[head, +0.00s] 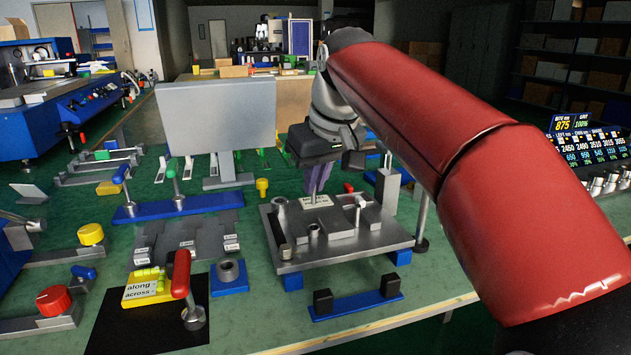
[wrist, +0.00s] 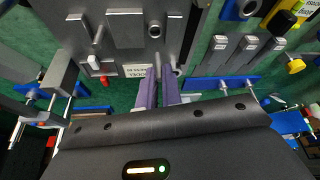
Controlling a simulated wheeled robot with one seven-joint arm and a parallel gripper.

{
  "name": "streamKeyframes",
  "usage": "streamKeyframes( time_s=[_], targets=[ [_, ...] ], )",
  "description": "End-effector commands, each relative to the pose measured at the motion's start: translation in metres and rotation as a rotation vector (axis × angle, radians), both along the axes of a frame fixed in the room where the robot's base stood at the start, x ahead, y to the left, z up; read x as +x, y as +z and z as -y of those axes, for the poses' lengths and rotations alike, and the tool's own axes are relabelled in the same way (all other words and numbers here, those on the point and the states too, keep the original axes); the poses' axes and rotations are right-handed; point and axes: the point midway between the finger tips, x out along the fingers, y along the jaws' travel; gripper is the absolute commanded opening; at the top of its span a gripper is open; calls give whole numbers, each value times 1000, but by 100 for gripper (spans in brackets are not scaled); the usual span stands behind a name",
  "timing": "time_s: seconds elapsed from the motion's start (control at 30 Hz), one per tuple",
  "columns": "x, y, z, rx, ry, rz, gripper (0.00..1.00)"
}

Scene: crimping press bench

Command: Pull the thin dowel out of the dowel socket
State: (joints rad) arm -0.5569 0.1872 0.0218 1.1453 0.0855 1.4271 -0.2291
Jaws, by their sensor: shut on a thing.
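My gripper (head: 318,190) points down with its purple fingers close together, at the back edge of a grey metal fixture plate (head: 345,252). In the wrist view the fingertips (wrist: 159,82) are beside a white label (wrist: 137,70) on that plate. The dowel socket cannot be made out clearly either; the fingers and the label (head: 316,200) are at that spot. I cannot tell how deep the dowel sits.
The plate carries raised blocks, an upright pin (head: 359,208) and a dark bar (head: 280,232) at its left. A grey upright panel (head: 215,118) stands behind left. A yellow knob (head: 262,187) and blue-based fixtures (head: 180,207) are to the left. A blue stand (head: 356,304) lies in front.

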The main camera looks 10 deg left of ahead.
Motion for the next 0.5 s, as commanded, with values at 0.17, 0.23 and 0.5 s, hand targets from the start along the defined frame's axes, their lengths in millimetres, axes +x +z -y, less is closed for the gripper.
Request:
streamKeyframes(
  time_s=[0.17,0.23,0.5],
  targets=[
    [0,3,0,1,0,1,0],
    [0,7,0,1,0,1,0],
    [0,26,0,1,-1,0,0]
  ],
)
